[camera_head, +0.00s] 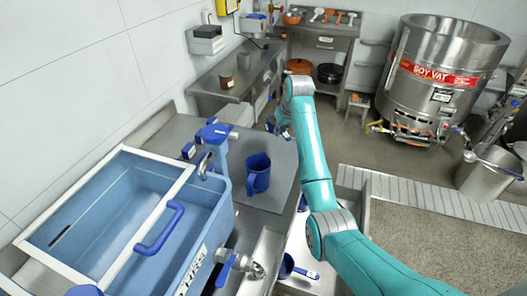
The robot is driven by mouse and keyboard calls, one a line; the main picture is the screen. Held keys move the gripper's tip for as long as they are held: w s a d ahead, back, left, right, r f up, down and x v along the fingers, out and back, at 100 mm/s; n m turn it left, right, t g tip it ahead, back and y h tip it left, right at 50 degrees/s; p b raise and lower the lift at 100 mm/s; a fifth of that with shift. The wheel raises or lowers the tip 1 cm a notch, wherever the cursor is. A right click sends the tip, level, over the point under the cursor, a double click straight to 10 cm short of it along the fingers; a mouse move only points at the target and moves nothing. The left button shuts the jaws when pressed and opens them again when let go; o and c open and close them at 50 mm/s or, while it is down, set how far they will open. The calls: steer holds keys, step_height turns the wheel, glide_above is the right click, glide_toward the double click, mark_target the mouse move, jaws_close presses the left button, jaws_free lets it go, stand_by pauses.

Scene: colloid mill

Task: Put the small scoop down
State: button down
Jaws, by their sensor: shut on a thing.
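My arm reaches from the lower right up to the middle and bends down at its far end. My gripper (279,125) is small and partly hidden by my wrist, over the far end of the grey worktop (240,205). It is shut on a small blue thing, which I take to be the small scoop (270,127). Its bowl and handle are too small to tell apart, and I cannot tell whether it touches the worktop.
A blue jug (257,173) stands on the worktop, nearer than my gripper. A blue tank (208,215) with a white frame fills the left. A blue utensil (288,267) lies low in the middle. A steel soy vat (440,75) stands at the right. A counter (245,80) lies beyond.

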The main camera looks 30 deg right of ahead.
steer(key=f, duration=0.1)
steer(key=a+f, duration=0.1)
steer(key=f, duration=0.2)
steer(key=shift+w+a+f, duration=0.15)
steer(key=shift+w+a, duration=0.05)
steer(key=shift+a, duration=0.05)
steer(key=shift+d+f, duration=0.15)
steer(key=shift+f, duration=2.15)
steer(key=c, duration=1.1)
jaws_free()
steer(key=shift+f, duration=0.1)
steer(key=v, duration=1.2)
steer(key=shift+s+d, duration=0.1)
